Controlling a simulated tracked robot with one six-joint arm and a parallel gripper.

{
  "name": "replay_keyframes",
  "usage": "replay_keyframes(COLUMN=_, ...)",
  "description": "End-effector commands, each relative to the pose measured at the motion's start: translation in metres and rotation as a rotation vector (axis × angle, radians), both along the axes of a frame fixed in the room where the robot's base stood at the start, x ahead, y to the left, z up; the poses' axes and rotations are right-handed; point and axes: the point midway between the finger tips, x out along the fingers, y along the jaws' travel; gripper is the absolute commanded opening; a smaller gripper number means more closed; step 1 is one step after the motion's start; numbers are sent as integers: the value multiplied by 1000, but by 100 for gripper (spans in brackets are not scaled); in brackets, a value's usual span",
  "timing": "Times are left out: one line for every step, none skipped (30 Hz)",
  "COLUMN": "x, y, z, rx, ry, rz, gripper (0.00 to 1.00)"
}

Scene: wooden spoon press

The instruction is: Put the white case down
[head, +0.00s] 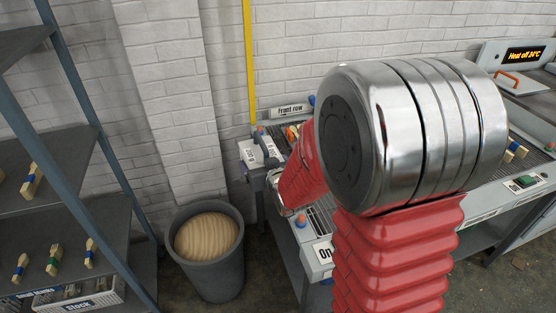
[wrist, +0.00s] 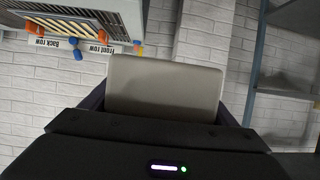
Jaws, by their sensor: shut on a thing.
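The white case (wrist: 165,85) looks pale grey in the wrist view. It is a smooth block with rounded corners, seen close up. My gripper (wrist: 163,108) is shut on it, with a dark finger at each side of its lower part. The case appears held in the air, apart from the bench in that view. In the head view my red arm and its large metal joint cover much of the middle. I cannot clearly make out the case or the fingertips there.
A slatted bench (head: 318,222) with small knobs stands by the white brick wall; its Front row sign (head: 287,111) is at the back. A dark bin (head: 220,270) with a tan ribbed top stands left of it. A dark shelf rack (head: 60,215) with small wooden pieces fills the left.

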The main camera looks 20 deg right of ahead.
Motion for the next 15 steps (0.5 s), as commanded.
replay_keyframes(x=-1, y=11, z=1, rx=0, ry=-1, rz=6, gripper=54)
replay_keyframes(x=-1, y=16, z=1, rx=0, ry=-1, rz=8, gripper=54)
replay_keyframes(x=-2, y=22, z=1, rx=-1, ry=-1, rz=9, gripper=54)
replay_keyframes(x=-2, y=26, z=1, rx=1, ry=-1, rz=9, gripper=54)
replay_keyframes(x=-3, y=30, z=1, rx=0, ry=-1, rz=11, gripper=54)
replay_keyframes(x=-4, y=34, z=1, rx=0, ry=-1, rz=10, gripper=54)
replay_keyframes(x=-4, y=37, z=1, rx=-1, ry=-1, rz=11, gripper=54)
replay_keyframes(x=-5, y=40, z=1, rx=0, ry=-2, rz=12, gripper=54)
replay_keyframes(x=-5, y=42, z=1, rx=0, ry=-2, rz=11, gripper=54)
replay_keyframes(x=-5, y=43, z=1, rx=0, ry=-2, rz=11, gripper=54)
replay_keyframes(x=-5, y=44, z=1, rx=0, ry=-2, rz=11, gripper=54)
replay_keyframes(x=-6, y=44, z=0, rx=-1, ry=-2, rz=11, gripper=54)
replay_keyframes(x=-6, y=45, z=1, rx=-1, ry=-2, rz=11, gripper=54)
replay_keyframes(x=-6, y=45, z=1, rx=-1, ry=-2, rz=11, gripper=54)
replay_keyframes(x=-6, y=45, z=1, rx=-1, ry=-2, rz=10, gripper=54)
